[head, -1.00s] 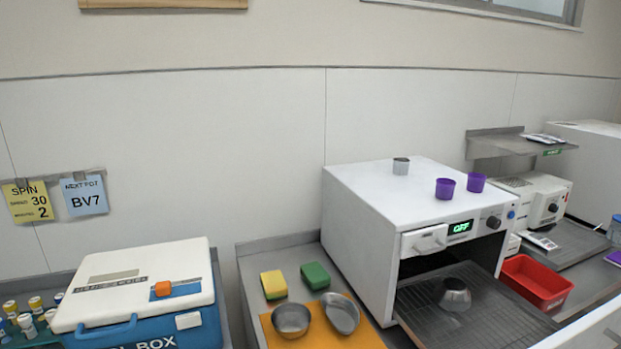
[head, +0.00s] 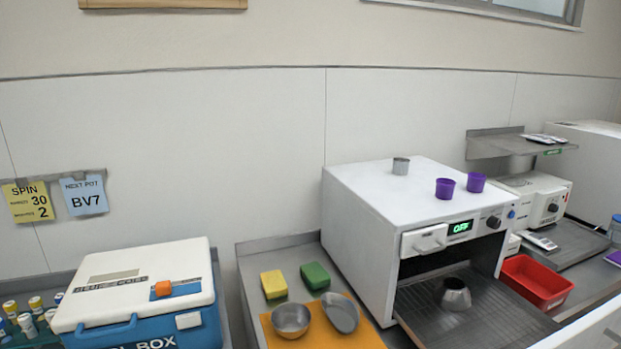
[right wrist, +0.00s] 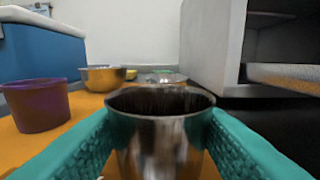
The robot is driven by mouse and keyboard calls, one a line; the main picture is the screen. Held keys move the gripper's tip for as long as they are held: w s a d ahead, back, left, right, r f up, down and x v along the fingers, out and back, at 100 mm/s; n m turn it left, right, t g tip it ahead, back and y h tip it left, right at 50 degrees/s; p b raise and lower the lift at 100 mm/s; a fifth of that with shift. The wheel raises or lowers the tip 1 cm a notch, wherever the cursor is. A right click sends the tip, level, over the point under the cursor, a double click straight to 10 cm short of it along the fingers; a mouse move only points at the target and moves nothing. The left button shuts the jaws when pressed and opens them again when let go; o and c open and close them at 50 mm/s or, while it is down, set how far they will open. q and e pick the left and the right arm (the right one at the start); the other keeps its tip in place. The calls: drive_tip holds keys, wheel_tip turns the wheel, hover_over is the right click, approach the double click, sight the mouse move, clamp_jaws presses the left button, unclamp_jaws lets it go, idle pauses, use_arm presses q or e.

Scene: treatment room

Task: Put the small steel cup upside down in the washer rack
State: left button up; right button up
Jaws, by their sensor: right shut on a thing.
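My right gripper (right wrist: 160,140), with teal fingers, is shut on a steel cup (right wrist: 160,128) in the right wrist view. The cup is upright, its open rim facing up. The washer rack (head: 505,322) is pulled out of the open white washer (head: 362,225) in the head view. A steel vessel (head: 456,296), narrower at the top, stands on the rack, seemingly upside down. A small steel cup (head: 401,166) stands on the washer's top. Neither gripper shows in the head view; the held cup is also outside it.
Two purple cups (head: 445,189) stand on the washer. A steel bowl (head: 290,319) and an oval dish (head: 341,313) lie on the orange mat (right wrist: 30,140). A purple cup (right wrist: 35,106) stands left of the held cup. A red bin (head: 537,282) is right of the washer.

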wheel_tip(320, 180, up, 8)
drive_tip(key=p, duration=0.7)
drive_tip(key=shift+f, duration=0.15)
drive_tip(key=shift+f, duration=0.1)
